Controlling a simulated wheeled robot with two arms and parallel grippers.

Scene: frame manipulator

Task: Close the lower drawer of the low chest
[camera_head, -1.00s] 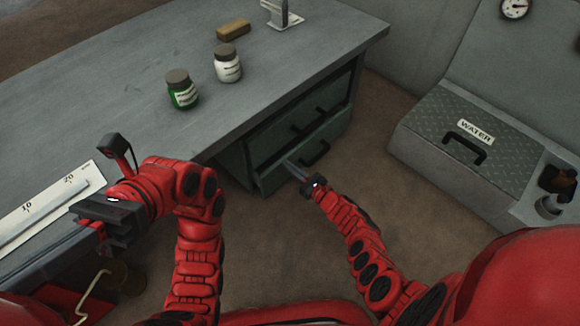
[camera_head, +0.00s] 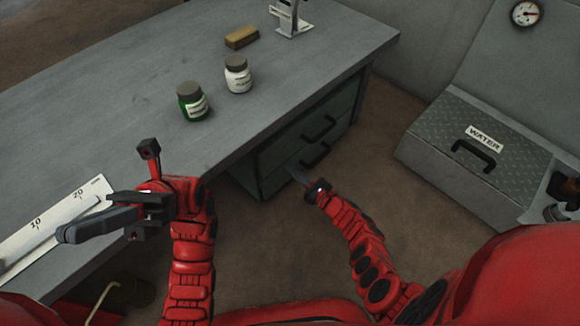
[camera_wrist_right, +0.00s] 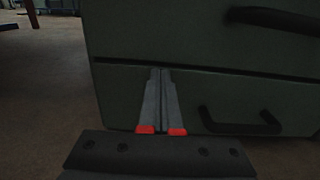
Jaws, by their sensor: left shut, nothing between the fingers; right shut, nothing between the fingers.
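The low chest stands under the workbench with two dark green drawers, each with a black bar handle. The lower drawer (camera_head: 283,179) looks flush, or nearly so, with the upper drawer (camera_head: 305,143). In the right wrist view the lower drawer front (camera_wrist_right: 210,95) fills the middle, its handle (camera_wrist_right: 240,122) at right. My right gripper (camera_head: 302,176) is shut and empty, its fingertips (camera_wrist_right: 160,72) at the lower drawer front, left of the handle; I cannot tell whether they touch. My left gripper (camera_head: 65,234) is shut and empty, above the bench's left end near the ruler.
On the workbench (camera_head: 130,95) stand a green jar (camera_head: 192,103), a white-labelled jar (camera_head: 237,75), a tan block (camera_head: 241,37) and a metal stand (camera_head: 292,20). A grey WATER box (camera_head: 480,150) stands at right. Floor between chest and box is open.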

